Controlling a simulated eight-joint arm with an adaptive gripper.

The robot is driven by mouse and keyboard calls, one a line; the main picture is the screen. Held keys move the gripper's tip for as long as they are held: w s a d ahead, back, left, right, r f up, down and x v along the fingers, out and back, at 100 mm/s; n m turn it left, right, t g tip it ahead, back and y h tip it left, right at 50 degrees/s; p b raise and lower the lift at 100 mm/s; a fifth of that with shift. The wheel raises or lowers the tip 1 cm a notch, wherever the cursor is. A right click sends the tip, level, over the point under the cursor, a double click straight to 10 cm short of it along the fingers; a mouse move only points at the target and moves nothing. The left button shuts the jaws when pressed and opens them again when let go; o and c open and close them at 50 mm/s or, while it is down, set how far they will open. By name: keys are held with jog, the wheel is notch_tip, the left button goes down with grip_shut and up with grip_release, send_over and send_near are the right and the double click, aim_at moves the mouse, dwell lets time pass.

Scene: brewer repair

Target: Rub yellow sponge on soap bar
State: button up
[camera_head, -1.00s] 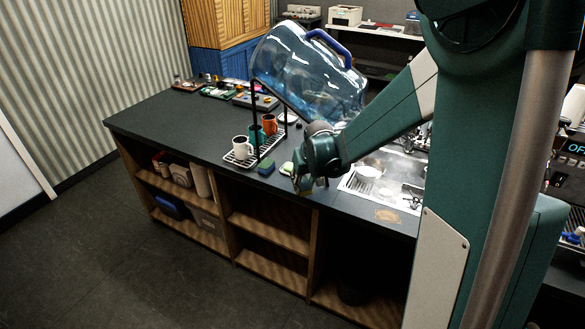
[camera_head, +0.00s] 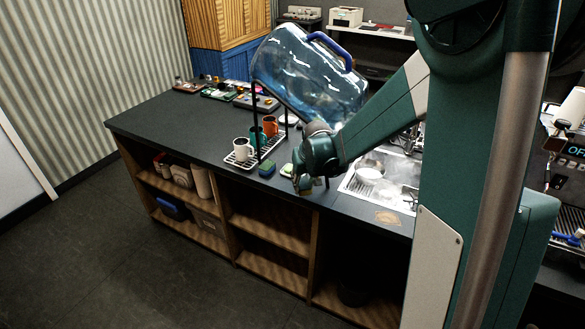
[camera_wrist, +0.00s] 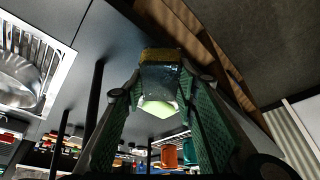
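My gripper (camera_head: 304,184) is low over the front edge of the dark counter. In the wrist view my gripper (camera_wrist: 160,88) has its fingers closed around a sponge (camera_wrist: 160,57) with a yellow-brown layer and a dark bluish layer. In the head view the sponge is mostly hidden by my gripper. The pale green soap bar (camera_wrist: 158,108) shows just beyond the sponge in the wrist view, partly covered by it. In the head view the soap bar (camera_head: 287,169) lies on the counter left of my gripper. Whether sponge and soap touch, I cannot tell.
A green-and-blue sponge (camera_head: 267,169) lies farther left. White (camera_head: 243,150), teal and orange (camera_head: 271,130) mugs stand on a rack beneath a tilted blue water jug (camera_head: 312,75). A sink (camera_head: 385,175) is at the right. Open shelves are below the counter.

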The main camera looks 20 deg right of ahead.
jog(key=w+r+m+h+p, duration=0.1)
jog(key=w+m+p, duration=0.1)
jog(key=w, duration=0.2)
jog(key=w+r+m+p, duration=0.1)
jog(key=w+m+p, duration=0.1)
jog(key=w+p, duration=0.1)
jog(key=w+r+m+g+h+p, duration=0.1)
jog(key=w+m+p, duration=0.1)
jog(key=w, duration=0.3)
jog(key=shift+w+d+m+h+p, duration=0.1)
jog(key=shift+d+m+h+p, duration=0.2)
jog(key=shift+p, duration=0.4)
jog(key=shift+w+a+r+m+p, duration=0.1)
jog(key=shift+w+m+p, duration=0.3)
jog(key=shift+w, duration=0.15)
jog(key=shift+w+a+r+m+p, duration=0.1)
jog(key=shift+w+m+p, duration=0.3)
jog(key=shift+w, duration=0.15)
jog(key=shift+w+f, duration=0.1)
jog(key=shift+f, duration=0.15)
jog(key=shift+f+b, duration=0.45)
jog(key=shift+f, duration=0.9)
jog(key=shift+f+b, duration=0.55)
jog(key=shift+b, duration=0.2)
dwell(1.8)
jog(key=shift+r, duration=0.15)
